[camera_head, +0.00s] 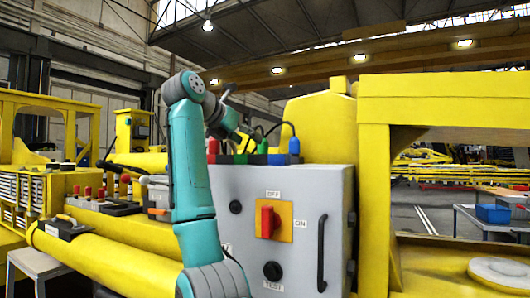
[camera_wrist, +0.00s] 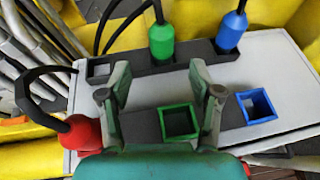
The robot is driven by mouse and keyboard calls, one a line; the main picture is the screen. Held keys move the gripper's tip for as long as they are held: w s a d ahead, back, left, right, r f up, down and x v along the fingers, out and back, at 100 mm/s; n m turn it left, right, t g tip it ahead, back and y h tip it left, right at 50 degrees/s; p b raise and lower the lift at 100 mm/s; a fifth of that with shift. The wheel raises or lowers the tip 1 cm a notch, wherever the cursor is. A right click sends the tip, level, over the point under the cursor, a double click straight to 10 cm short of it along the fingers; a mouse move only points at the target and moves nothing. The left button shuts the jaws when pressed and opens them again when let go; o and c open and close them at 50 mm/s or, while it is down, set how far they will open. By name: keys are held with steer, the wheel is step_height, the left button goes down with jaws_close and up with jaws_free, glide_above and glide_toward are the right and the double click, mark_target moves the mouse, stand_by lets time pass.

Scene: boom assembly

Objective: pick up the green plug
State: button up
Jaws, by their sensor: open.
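The green plug (camera_wrist: 161,42) stands in a dark holder strip (camera_wrist: 190,72) on top of the grey box, with a black cable rising from it. It also shows in the head view (camera_head: 263,147). My gripper (camera_wrist: 160,86) is open and empty above the box top. In the wrist view, the plug appears just beyond the gap between my fingers, apart from both. A square green-rimmed socket (camera_wrist: 179,121) shows between and below the fingers; my gripper's body hides part of the near strip.
A blue plug (camera_wrist: 231,31) stands right of the green one, and a red plug (camera_wrist: 78,132) is at the left, both with black cables. A blue-rimmed socket (camera_wrist: 258,106) is at right. The grey box (camera_head: 300,205) has a red switch (camera_head: 267,222) and a handle (camera_head: 321,252) on its front.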

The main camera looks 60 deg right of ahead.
mark_target(260, 147)
steer(key=x, duration=0.8)
steer(key=shift+s+d, duration=0.15)
steer(key=shift+d, duration=0.05)
jaws_close()
